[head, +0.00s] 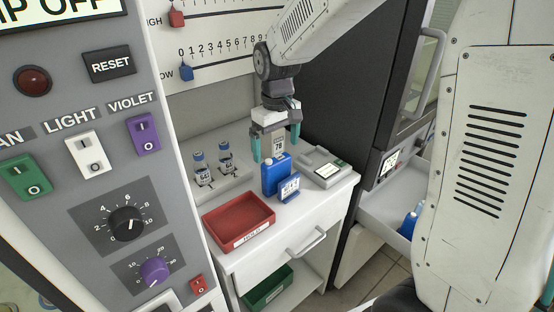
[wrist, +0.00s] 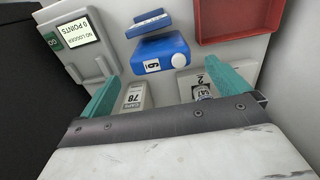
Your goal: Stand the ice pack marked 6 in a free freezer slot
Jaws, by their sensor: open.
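The blue ice pack (head: 273,177) stands on the white bench top, with a cap at its top. In the wrist view the blue ice pack (wrist: 172,50) has a white label with a 6 that appears turned over. My gripper (head: 276,146) is open, with its teal fingers pointing down close above and behind the pack. In the wrist view my gripper (wrist: 168,85) has nothing clamped between its fingers, and the pack lies just beyond the fingertips. An open white drawer (head: 380,207) at the right holds blue items (head: 409,224); its slots are largely hidden.
A small blue labelled stand (head: 289,187) is right in front of the pack. A red tray (head: 238,219) lies front left. A logger device (head: 324,168) lies to the right, vials (head: 201,171) to the left. A grey piece marked 78 (wrist: 133,97) is by the fingers.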

